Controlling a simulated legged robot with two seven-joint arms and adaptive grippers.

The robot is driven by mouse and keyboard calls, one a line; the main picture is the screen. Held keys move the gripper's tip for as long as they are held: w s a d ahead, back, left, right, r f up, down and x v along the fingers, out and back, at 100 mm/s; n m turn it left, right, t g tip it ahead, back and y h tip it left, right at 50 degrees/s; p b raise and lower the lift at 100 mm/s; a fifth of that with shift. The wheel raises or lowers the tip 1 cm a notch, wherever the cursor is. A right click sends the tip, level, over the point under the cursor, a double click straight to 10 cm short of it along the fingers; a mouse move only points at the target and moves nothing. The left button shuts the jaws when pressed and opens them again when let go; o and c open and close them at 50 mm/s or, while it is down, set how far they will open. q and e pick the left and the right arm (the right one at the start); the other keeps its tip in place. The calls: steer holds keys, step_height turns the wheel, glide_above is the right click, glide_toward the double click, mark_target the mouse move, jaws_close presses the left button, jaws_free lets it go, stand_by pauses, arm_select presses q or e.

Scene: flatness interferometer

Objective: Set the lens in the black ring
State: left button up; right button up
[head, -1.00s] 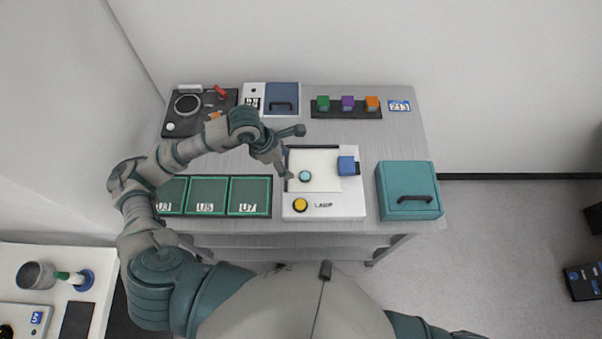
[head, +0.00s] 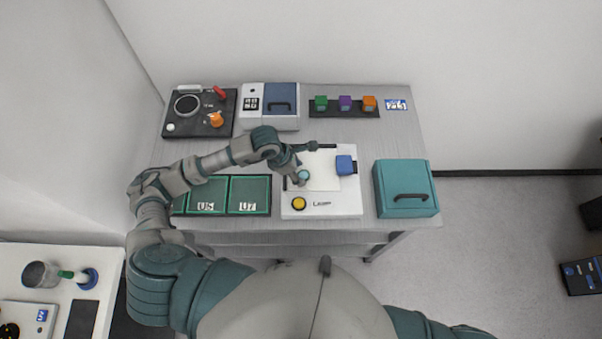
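The lens, a small teal disc (head: 303,174), lies on the pale top plate of the white lamp box. My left gripper (head: 309,164) is open above that plate, one finger reaching over the plate's back edge and the other beside the lens. The lens partly shows by the near fingertip; I cannot tell whether they touch. A black ring (head: 187,105) shows on the dark panel at the back left of the bench, with nothing visible in it. My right gripper is out of view; only part of my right arm shows at the bottom.
The lamp box (head: 335,207) has a yellow button (head: 298,204) and a blue block (head: 345,165). A teal case (head: 407,188) stands right of it, green trays (head: 248,195) left. Behind are a blue-lidded box (head: 282,98) and a rack of coloured blocks (head: 344,110).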

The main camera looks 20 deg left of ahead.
mark_target(305, 176)
arm_select(q)
steer(key=c, duration=0.4)
steer(key=shift+d, duration=0.2)
steer(key=c, duration=0.3)
steer(key=shift+d+r, duration=0.1)
steer(key=shift+d, duration=0.3)
steer(key=shift+c, duration=0.4)
steer(key=shift+d, duration=0.1)
steer(key=shift+r, duration=0.45)
steer(key=v, duration=0.1)
steer(key=b+v, duration=0.1)
steer(key=shift+s+r, duration=0.3)
steer(key=shift+s, duration=0.05)
steer(key=s, duration=0.3)
steer(key=s+d+b, duration=0.1)
steer(key=s, duration=0.2)
steer(key=s+d+r+b, duration=0.1)
steer(key=s, duration=0.3)
steer(key=shift+s+r, duration=0.1)
steer(key=shift+s+d+r+p, duration=0.15)
steer(key=shift+s+p, duration=1)
steer(key=shift+p, duration=1.1)
steer(key=shift+s+d+r+p, duration=0.1)
steer(key=shift+s+p, duration=1.1)
steer(key=shift+p, duration=1)
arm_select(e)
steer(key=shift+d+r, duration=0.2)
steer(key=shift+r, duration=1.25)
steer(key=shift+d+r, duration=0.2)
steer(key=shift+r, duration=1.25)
